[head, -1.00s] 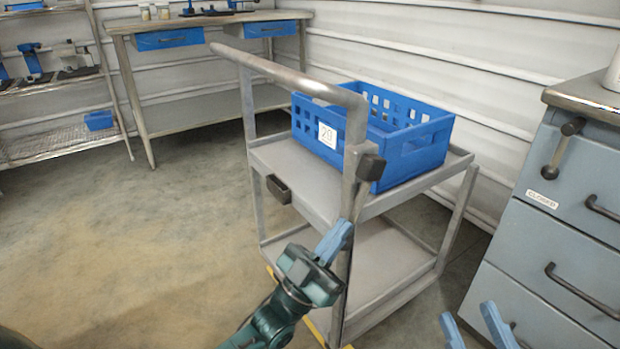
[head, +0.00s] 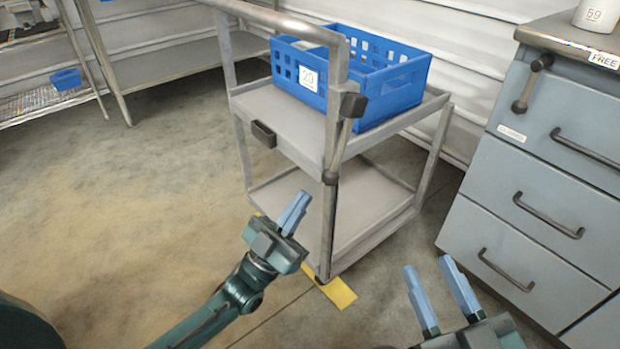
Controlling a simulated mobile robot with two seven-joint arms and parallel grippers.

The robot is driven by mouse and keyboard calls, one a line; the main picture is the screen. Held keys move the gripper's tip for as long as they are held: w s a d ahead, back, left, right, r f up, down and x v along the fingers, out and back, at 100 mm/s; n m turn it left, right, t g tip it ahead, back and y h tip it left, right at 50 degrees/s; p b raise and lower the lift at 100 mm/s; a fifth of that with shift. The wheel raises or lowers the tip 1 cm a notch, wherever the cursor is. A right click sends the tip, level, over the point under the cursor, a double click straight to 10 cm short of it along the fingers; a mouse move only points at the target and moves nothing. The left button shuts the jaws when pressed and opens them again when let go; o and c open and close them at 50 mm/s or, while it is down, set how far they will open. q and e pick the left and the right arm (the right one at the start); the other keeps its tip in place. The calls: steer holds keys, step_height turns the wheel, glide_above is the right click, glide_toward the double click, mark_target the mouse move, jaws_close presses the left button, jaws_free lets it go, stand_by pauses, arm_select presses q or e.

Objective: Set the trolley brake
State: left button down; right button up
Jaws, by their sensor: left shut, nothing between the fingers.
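The grey metal trolley (head: 290,125) stands in the middle of the head view, carrying a blue crate on its upper shelf. A lever (head: 341,140) with a dark block at its top and a dark knob (head: 330,178) at its lower end hangs down along the trolley's near right post. It looks like the brake lever. My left gripper (head: 300,197) is shut and empty, in front of the trolley, to the left of and below the knob, apart from it in the picture. My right gripper (head: 428,264) is open and empty at the lower right, near the drawer cabinet.
A grey-blue drawer cabinet (head: 480,215) stands at the right, with a white container (head: 597,14) on top. Yellow floor tape (head: 338,293) lies by the trolley's near foot. The floor at the left is open.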

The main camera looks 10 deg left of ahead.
arm_select(q)
steer(key=shift+w+f+v, duration=0.1)
steer(key=shift+f+v, duration=0.05)
steer(key=shift+v, duration=0.85)
steer(key=shift+w+f+v, duration=0.15)
steer(key=shift+v, duration=0.85)
steer(key=shift+d, duration=0.15)
